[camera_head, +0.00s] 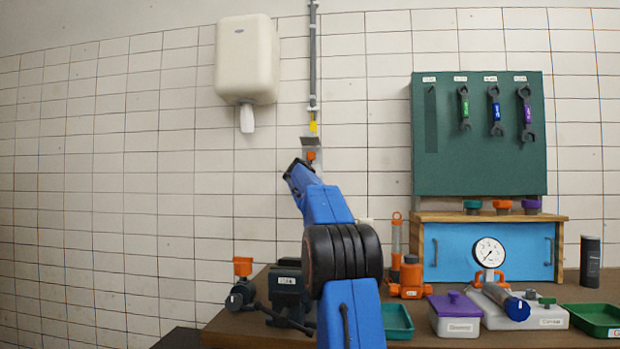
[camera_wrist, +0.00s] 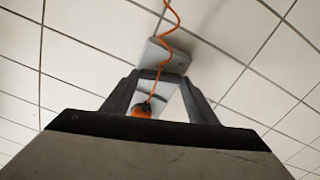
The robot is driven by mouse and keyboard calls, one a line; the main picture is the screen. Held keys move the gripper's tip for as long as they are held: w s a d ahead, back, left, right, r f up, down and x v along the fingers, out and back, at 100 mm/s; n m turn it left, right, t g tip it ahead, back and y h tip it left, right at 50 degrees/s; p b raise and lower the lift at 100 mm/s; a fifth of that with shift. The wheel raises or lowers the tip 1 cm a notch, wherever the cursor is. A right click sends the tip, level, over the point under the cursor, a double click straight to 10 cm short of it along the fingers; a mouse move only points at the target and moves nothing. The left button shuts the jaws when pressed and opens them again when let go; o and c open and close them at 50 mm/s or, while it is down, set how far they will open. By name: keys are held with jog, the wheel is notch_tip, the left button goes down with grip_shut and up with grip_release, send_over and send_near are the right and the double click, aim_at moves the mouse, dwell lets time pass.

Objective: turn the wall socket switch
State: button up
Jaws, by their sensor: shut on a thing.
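The wall socket (camera_head: 311,142) is a small grey fitting on the white tiled wall, below a vertical conduit. An orange switch part (camera_head: 311,156) shows at its lower side, just beyond my gripper (camera_head: 299,166). In the wrist view, the pale socket box (camera_wrist: 168,57) is on the tiles ahead of my gripper (camera_wrist: 160,80). An orange knob with a dark top (camera_wrist: 142,110) sits between the two dark fingers, which are shut on it. The exact contact is hidden, and the knob's turn angle is too small to tell.
A white dispenser (camera_head: 247,58) hangs on the wall at upper left. Below, a workbench (camera_head: 250,328) holds a vise (camera_head: 288,285), a pressure gauge (camera_head: 489,252) and boxes.

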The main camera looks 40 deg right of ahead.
jog(key=shift+w+a+f+n, duration=0.1)
jog(key=shift+f+n, duration=0.05)
jog(key=shift+n, duration=4.05)
jog(key=o, duration=1)
jog(key=shift+o, duration=0.2)
jog(key=v, duration=1.7)
jog(key=shift+a, duration=0.25)
